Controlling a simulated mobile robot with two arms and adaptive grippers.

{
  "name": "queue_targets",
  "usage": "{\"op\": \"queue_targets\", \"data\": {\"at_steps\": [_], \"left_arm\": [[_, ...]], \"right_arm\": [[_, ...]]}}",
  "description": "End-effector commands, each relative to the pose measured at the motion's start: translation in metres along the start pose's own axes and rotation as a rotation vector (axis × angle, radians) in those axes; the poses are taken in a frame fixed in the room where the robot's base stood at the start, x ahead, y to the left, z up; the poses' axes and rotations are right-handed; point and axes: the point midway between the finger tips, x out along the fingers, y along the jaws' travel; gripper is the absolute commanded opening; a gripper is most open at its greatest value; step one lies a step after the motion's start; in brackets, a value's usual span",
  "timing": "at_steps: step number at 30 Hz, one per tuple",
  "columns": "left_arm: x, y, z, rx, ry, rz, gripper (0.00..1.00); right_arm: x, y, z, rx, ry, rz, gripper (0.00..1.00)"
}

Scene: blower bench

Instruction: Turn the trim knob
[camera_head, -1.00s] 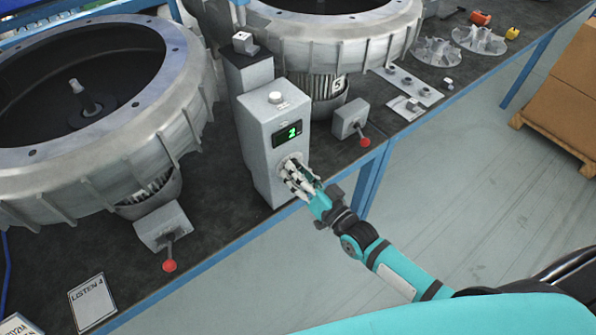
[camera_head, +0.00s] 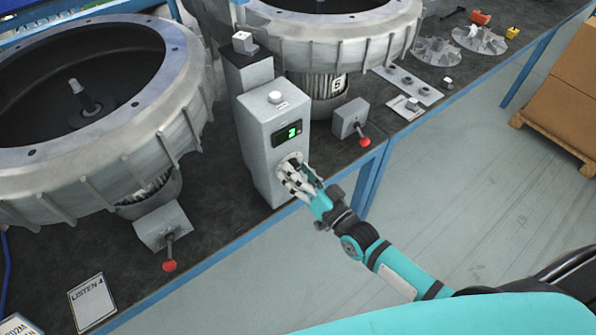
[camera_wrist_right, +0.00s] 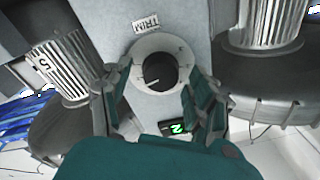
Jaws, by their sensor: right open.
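The trim knob (camera_wrist_right: 160,72) is a black knob on a round white dial, below a label reading TRIM in the right wrist view. It sits on the front of a grey control box (camera_head: 262,150) with a lit green display (camera_head: 287,133) that appears to read 2. My right gripper (camera_head: 293,177) is at the lower front of this box and hides the knob in the head view. In the right wrist view its fingers (camera_wrist_right: 158,100) are spread on both sides of the dial, with the knob between them and a visible gap. My left gripper is not in view.
Large round blower housings (camera_head: 95,100) stand left of and behind the box. Small grey lever boxes with red knobs stand at left (camera_head: 163,228) and right (camera_head: 350,118). Loose impellers (camera_head: 437,51) lie at the far right of the bench.

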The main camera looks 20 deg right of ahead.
Motion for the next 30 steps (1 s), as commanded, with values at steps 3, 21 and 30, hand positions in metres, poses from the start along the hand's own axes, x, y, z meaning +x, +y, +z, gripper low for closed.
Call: {"op": "queue_targets", "data": {"at_steps": [3, 21, 30], "left_arm": [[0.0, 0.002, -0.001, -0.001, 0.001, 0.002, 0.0], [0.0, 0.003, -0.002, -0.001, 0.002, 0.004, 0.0], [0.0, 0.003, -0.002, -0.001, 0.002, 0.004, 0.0]], "right_arm": [[-0.015, 0.001, 0.001, 0.0, -0.003, 0.002, 0.6], [-0.115, 0.0, 0.001, 0.0, -0.002, 0.001, 0.6], [-0.118, 0.0, 0.0, 0.0, -0.001, 0.0, 0.6]]}}
